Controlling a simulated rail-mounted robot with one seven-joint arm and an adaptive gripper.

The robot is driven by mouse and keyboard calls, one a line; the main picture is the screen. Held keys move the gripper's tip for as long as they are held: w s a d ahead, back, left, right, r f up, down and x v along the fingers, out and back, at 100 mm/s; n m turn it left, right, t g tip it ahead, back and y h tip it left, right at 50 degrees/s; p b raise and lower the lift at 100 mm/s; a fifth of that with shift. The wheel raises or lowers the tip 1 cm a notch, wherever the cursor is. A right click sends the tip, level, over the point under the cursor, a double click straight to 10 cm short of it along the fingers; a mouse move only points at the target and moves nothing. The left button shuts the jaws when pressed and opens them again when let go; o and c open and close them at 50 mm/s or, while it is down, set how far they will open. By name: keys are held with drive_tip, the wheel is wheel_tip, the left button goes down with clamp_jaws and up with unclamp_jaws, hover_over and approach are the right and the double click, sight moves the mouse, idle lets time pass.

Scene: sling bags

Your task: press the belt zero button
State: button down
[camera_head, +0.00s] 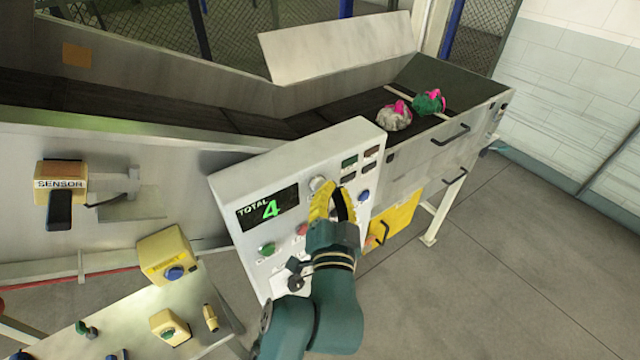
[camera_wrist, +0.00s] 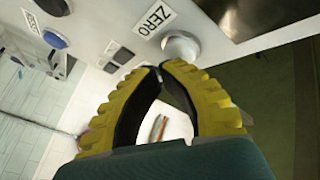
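The zero button is a round pale grey button (camera_head: 318,183) on the upper part of the white control panel (camera_head: 245,180). In the wrist view the button (camera_wrist: 181,47) sits beside a label reading ZERO (camera_wrist: 155,19). My gripper (camera_head: 335,188) has yellow ribbed fingers and is in front of the panel, close to the button. In the wrist view my gripper (camera_wrist: 160,69) has its fingertips together just below the button, with nothing held between them. Whether the tips touch the button cannot be told.
The panel display (camera_head: 268,208) reads TOTAL 4. A green button (camera_head: 267,248), a red button (camera_head: 302,229) and a blue button (camera_head: 364,196) are near my gripper. Two bags, one grey (camera_head: 394,118) and one green (camera_head: 428,102), lie on the dark belt (camera_head: 345,108).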

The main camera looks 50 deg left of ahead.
drive_tip(key=shift+a, duration=0.5)
idle(0.4)
drive_tip(key=shift+d, duration=0.1)
drive_tip(key=shift+d+f, duration=0.15)
drive_tip(key=shift+d, duration=0.7)
drive_tip(key=d+b, duration=0.2)
drive_tip(key=d, duration=0.3)
drive_tip(key=shift+s, duration=0.1)
idle(0.9)
